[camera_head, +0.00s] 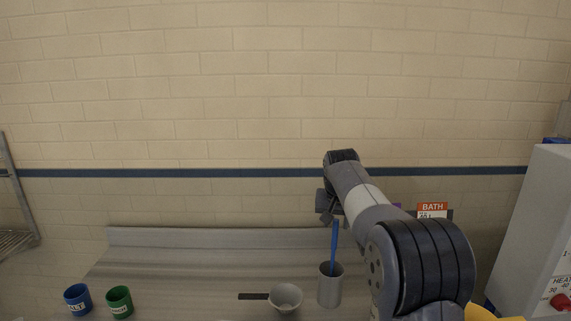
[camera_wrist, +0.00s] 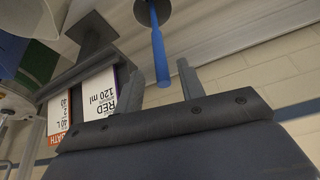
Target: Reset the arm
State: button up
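My arm reaches in from the right in the head view and ends in my gripper (camera_head: 326,218), which points down above a grey cup (camera_head: 329,290). A blue rod (camera_head: 334,248) stands in the cup, leaning slightly, with its upper end close to my gripper. In the wrist view my gripper (camera_wrist: 161,92) has its two fingers apart. The blue rod (camera_wrist: 158,50) shows between them with gaps on both sides, and nothing is held. The rod's cup is partly cut off at the top of the wrist view.
A small grey bowl (camera_head: 286,297) with a dark handle sits left of the cup. Blue (camera_head: 77,299) and green (camera_head: 119,301) cups stand at the left. A BATH card (camera_head: 432,209) is behind my arm; a white machine (camera_head: 538,235) is at right. The bench's middle left is clear.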

aim_at(336, 230)
jog(key=p+x, duration=0.1)
jog(key=x, duration=0.4)
jog(key=shift+d+f, duration=0.1)
jog(key=shift+f, duration=0.05)
jog(key=shift+w, duration=0.15)
jog(key=shift+r+b, duration=0.3)
jog(key=shift+r, duration=1.4)
jog(key=shift+f, duration=0.15)
